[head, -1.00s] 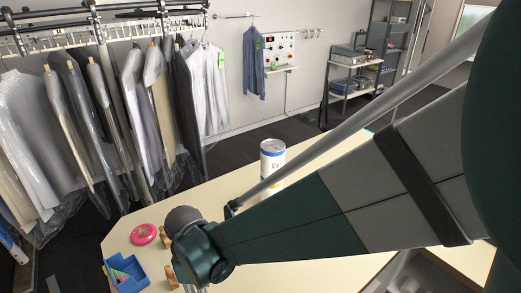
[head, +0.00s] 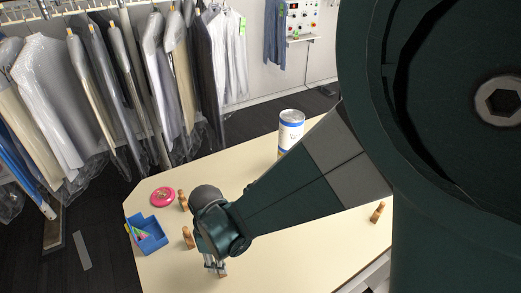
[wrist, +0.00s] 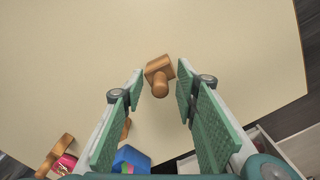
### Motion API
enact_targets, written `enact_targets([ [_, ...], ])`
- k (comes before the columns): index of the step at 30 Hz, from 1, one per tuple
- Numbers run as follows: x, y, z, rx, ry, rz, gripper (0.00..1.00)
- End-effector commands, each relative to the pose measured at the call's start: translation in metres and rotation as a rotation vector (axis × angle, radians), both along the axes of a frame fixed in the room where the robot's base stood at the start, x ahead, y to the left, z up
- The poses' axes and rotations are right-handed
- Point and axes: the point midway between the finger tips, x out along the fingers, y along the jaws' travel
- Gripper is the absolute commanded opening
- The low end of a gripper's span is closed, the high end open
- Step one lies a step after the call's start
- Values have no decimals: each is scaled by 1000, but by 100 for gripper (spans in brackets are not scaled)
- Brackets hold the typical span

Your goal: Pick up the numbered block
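Several small wooden pieces stand on the cream table (head: 290,235); no number can be read on any of them. One wooden piece (wrist: 159,75) with a squarish base and a rounded knob lies between and just beyond my fingertips in the wrist view. It also shows partly in the head view (head: 223,274), under my gripper (head: 214,267). In the wrist view my gripper (wrist: 160,92) is open, its green pads apart on either side with nothing between them. Other wooden pieces stand at the left (head: 188,237), behind it (head: 183,200) and at the right (head: 377,212).
A blue tray (head: 154,247) with coloured items and a pink round object (head: 163,197) are at the table's left end. A white and blue canister (head: 291,128) stands at the back. Bagged garments (head: 60,110) hang beyond the table. The table's middle is mostly clear.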

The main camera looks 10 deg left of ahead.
Motion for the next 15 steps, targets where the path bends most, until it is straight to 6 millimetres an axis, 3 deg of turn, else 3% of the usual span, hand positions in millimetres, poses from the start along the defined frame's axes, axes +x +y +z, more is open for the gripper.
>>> enact_targets([
  [14,0,0,0,0,0,0,30],
  [15,0,0,0,0,0,0,25],
])
